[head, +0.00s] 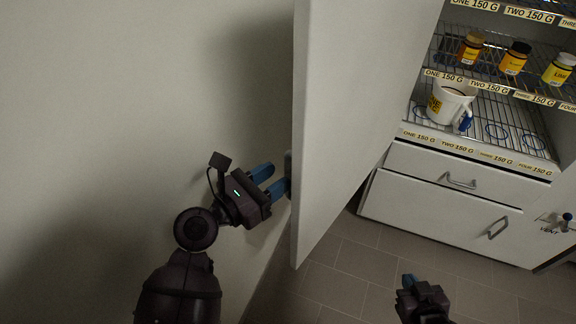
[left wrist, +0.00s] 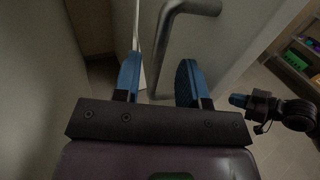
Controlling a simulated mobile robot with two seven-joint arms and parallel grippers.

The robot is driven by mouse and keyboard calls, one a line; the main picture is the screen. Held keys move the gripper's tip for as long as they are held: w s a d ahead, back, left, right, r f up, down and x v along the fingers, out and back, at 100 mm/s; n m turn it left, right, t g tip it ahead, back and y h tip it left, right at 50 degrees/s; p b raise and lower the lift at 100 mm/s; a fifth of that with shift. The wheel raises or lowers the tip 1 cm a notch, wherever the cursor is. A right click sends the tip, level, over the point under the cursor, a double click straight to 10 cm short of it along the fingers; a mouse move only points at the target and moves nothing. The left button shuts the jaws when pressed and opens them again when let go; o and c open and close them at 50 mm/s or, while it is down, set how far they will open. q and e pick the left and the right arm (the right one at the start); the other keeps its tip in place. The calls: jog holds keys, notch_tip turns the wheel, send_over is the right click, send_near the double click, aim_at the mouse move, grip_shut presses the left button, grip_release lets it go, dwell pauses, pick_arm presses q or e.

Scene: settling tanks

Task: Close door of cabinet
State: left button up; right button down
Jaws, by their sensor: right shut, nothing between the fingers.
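The cabinet door (head: 355,100) is a tall pale panel standing open, swung out to the left of the cabinet, with its edge toward me. A grey bar handle (head: 288,168) is on its left face; it also shows in the left wrist view (left wrist: 165,38). My left gripper (head: 269,181) is open beside that face, its blue fingers pointing at the handle. In the left wrist view the handle's bar lies between and beyond the fingers; I cannot tell whether they touch it. My right gripper (head: 408,281) is shut and empty, low in front of the cabinet, away from the door.
The cabinet's wire shelves hold several jars, such as a yellow-labelled one (head: 514,58), and a white jug (head: 450,103). A bare wall (head: 130,90) is at left. Tiled floor (head: 340,272) is clear.

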aim_at(288, 170)
pick_arm(q)
jog(key=shift+x, duration=2)
grip_shut()
